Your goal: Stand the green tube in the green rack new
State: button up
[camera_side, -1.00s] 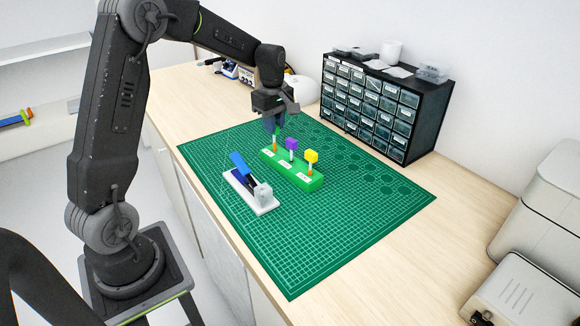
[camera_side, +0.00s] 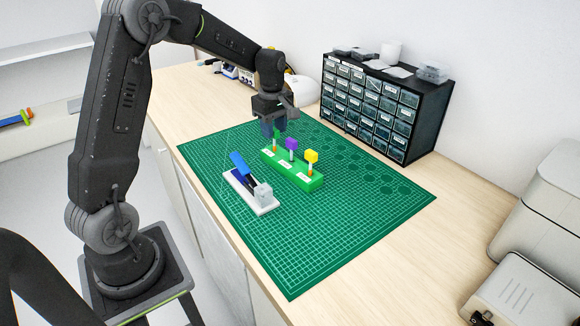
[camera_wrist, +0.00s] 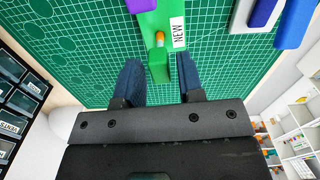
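The green tube, with a green cap (camera_wrist: 161,68) and an orange band (camera_wrist: 159,40), stands in the end of the green rack (camera_wrist: 148,20) beside the NEW label (camera_wrist: 179,32). In the side view the rack (camera_side: 305,181) lies on the mat, and the tube (camera_side: 275,146) stands at its far left end under my gripper. My gripper (camera_wrist: 159,82) is open, its two blue fingers on either side of the green cap with gaps showing. In the side view my gripper (camera_side: 274,128) hides most of the cap.
A purple-capped tube (camera_side: 291,144) and a yellow-capped tube (camera_side: 311,157) stand in the same rack. A drawer cabinet (camera_side: 376,107) stands behind. The mat (camera_side: 350,225) is clear at right.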

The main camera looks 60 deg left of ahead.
jog(key=shift+o, duration=0.9)
notch_tip(320, 180, up, 14)
jog(key=shift+f, duration=0.1)
